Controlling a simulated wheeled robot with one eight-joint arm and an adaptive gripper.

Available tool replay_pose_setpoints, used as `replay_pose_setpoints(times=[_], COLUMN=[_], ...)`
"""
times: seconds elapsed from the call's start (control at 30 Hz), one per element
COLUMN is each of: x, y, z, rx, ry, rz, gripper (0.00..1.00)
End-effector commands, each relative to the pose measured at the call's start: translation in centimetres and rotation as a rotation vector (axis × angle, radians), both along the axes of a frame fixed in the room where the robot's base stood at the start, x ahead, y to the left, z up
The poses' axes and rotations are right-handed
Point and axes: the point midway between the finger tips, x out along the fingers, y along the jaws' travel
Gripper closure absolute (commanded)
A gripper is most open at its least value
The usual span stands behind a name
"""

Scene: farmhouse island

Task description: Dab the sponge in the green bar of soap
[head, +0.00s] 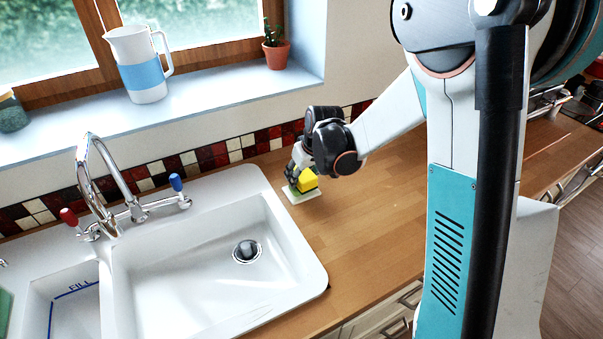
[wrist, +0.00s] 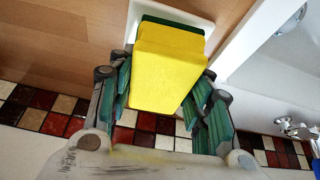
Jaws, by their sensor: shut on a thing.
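A yellow sponge (head: 308,180) is in my gripper (head: 297,179), just right of the sink on the wooden counter. In the wrist view the sponge (wrist: 168,68) sits between the two teal-padded fingers of my gripper (wrist: 165,100), which are shut on it. The green bar of soap (head: 293,189) shows as a thin green strip under the sponge, on a white dish (head: 303,197). In the wrist view a dark green edge (wrist: 172,22) shows past the sponge's far end, inside the white dish. The sponge hides most of the soap, and I cannot tell whether they touch.
The white sink (head: 190,270) with its chrome tap (head: 110,185) lies left of the dish. A tiled wall strip (head: 240,147) runs close behind my gripper. The counter (head: 380,215) to the right is clear.

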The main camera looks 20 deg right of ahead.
Motion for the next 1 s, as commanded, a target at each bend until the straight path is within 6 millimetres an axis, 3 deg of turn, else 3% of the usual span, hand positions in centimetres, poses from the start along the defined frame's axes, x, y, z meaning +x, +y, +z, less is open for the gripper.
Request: replay_pose_setpoints(times=[1.0], x=[0.0], y=[0.0], z=[-0.6], rx=[0.0], ry=[0.0], rz=[0.0], gripper=[0.73])
